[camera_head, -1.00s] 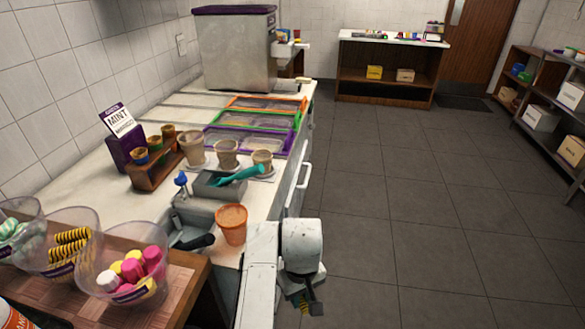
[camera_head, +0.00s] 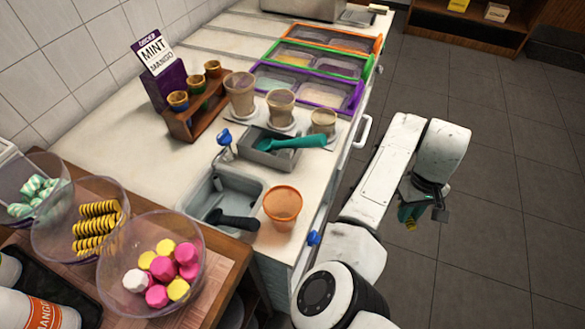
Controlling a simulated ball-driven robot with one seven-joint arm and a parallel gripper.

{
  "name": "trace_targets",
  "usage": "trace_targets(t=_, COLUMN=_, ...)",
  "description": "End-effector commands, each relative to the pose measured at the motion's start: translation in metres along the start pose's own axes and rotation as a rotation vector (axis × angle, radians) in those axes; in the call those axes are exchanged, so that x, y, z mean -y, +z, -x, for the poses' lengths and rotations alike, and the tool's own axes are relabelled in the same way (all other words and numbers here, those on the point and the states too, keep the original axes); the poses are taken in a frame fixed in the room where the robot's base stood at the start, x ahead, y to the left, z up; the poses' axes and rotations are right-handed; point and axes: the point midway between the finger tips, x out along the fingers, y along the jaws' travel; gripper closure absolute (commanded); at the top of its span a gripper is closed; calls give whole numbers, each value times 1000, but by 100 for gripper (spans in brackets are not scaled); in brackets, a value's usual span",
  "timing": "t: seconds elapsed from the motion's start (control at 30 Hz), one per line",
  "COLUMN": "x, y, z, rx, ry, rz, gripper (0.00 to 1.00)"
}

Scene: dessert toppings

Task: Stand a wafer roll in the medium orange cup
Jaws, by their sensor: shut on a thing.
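The orange cup (camera_head: 283,206) stands upright at the front right of the counter, beside the sink. It looks filled with a light orange content, and no wafer roll stands in it. My gripper (camera_head: 412,212) is to the right of the cup, beyond the counter edge and over the floor. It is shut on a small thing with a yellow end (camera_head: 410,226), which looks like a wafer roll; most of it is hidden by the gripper. Yellow and dark striped wafer rolls (camera_head: 97,225) lie in the middle clear bowl at the left.
A clear bowl (camera_head: 192,300) of pink, yellow and white pieces is at front left. A metal tub with a teal scoop (camera_head: 298,142) and several beige cups (camera_head: 281,108) stand behind the orange cup. Floor at right is clear.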

Motion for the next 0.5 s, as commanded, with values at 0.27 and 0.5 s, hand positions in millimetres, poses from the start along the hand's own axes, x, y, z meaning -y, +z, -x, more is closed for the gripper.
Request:
trace_targets(t=0.27, x=-55, y=-17, z=75, rx=200, ry=82, rz=381, gripper=97)
trace_targets(t=0.5, x=-63, y=-31, z=126, rx=372, ry=249, rz=778, gripper=97)
